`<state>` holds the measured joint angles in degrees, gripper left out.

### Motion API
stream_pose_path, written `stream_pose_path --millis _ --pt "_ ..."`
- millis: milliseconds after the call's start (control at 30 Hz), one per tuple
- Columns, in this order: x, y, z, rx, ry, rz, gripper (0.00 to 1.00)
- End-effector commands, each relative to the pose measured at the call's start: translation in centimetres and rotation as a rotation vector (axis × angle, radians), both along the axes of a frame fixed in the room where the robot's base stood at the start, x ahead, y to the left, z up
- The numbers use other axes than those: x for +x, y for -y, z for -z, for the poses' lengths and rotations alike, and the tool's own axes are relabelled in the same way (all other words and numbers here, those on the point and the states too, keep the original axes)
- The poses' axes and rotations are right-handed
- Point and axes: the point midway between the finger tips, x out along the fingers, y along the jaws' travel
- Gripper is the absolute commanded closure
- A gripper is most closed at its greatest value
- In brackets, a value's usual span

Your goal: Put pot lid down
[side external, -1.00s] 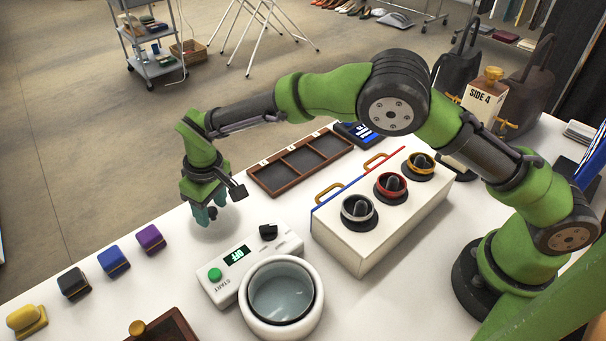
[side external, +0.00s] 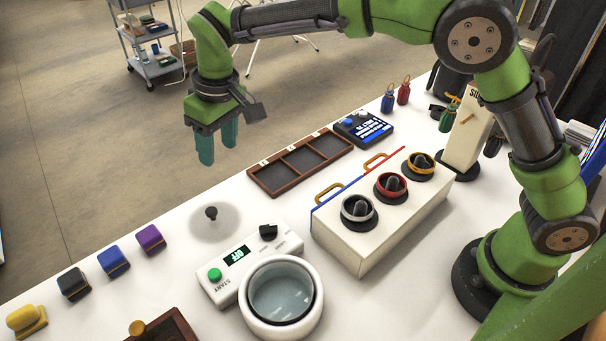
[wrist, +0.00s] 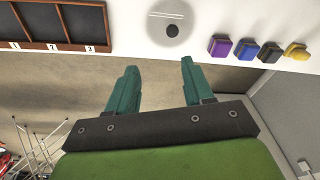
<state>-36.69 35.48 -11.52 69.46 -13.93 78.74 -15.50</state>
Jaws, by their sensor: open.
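The pot lid (side external: 229,226) is a clear, round disc with a black knob (side external: 211,213). It lies flat on the white table, left of and behind the control unit, and it also shows at the top of the wrist view (wrist: 172,18). The pot (side external: 282,293), a dark-rimmed vessel with clear liquid in a white ring, stands uncovered at the front. My gripper (side external: 218,145) is raised well above the table beyond its far edge, apart from the lid. Its two teal fingers (wrist: 157,78) are spread with nothing between them.
The control unit (side external: 237,257) with a green button reads OFF. Yellow, black, blue and purple blocks (side external: 150,238) line the left. A divided tray (side external: 262,178) and a white box with three ringed knobs (side external: 392,226) stand to the right. The space above the lid is clear.

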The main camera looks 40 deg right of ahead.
Motion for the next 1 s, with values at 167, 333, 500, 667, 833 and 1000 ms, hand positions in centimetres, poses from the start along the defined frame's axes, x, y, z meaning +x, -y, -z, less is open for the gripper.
stream_pose_path --millis 167,333,500,667,833,1000 --pt "-2.8 8.0 -6.2 0.121 0.058 0.162 0.49" --pt "-7.9 14.4 -9.6 0.219 0.132 0.307 0.49" --pt "-14.2 19.2 -10.5 0.287 0.226 0.441 0.49" --pt "-19.4 22.0 -9.3 0.322 0.313 0.551 0.49" --pt "-22.4 23.4 -7.5 0.334 0.373 0.622 0.49" --pt "-23.2 23.7 -6.9 0.335 0.389 0.644 0.49"
